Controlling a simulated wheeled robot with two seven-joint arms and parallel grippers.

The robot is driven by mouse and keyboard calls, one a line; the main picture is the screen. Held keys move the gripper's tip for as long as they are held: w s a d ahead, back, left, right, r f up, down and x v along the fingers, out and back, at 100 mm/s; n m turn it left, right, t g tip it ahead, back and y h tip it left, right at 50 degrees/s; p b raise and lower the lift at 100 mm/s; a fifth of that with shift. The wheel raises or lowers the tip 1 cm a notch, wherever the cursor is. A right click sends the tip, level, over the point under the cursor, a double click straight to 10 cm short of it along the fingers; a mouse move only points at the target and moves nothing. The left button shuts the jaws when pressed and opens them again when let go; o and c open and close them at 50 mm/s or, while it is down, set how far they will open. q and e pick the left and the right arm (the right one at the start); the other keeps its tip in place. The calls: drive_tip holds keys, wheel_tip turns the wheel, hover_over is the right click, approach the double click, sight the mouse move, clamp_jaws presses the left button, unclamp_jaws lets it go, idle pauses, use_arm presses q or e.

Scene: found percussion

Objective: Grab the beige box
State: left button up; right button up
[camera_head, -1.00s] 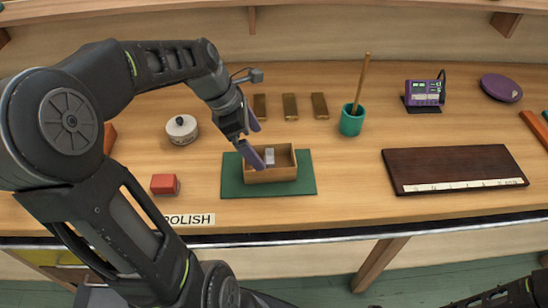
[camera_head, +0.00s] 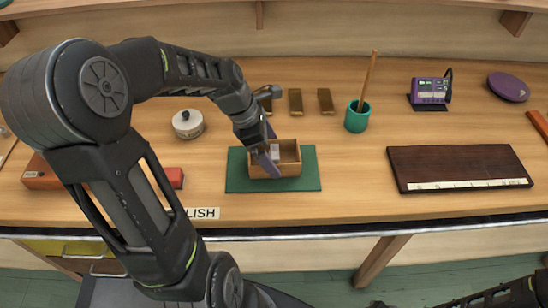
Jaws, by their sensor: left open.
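The beige box (camera_head: 289,170) is an open-topped wooden box on a green mat (camera_head: 309,180), near the middle of the bench. A small pale item (camera_head: 274,151) shows inside it. My left gripper (camera_head: 268,146) is open, with purple-grey fingers pointing down at the box's left part. One finger overlaps the left part of the box in the picture; whether it touches the box or is inside it, I cannot tell. The gripper hides part of the box's left side. Part of my right arm shows at the bottom right corner, with its gripper out of view.
Brass-coloured bars (camera_head: 295,101) lie behind the box. A teal cup (camera_head: 357,116) holding a wooden stick stands behind right. A dark board (camera_head: 455,167) lies right, a white round pot (camera_head: 187,124) left. Red blocks (camera_head: 40,172) lie at left. Bench is clear between mat and board.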

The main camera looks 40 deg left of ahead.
use_arm(q)
drive_tip(key=shift+x, duration=1.05)
drive_tip(key=shift+c, duration=0.6)
drive_tip(key=shift+r, duration=0.1)
drive_tip(key=c, duration=1.4)
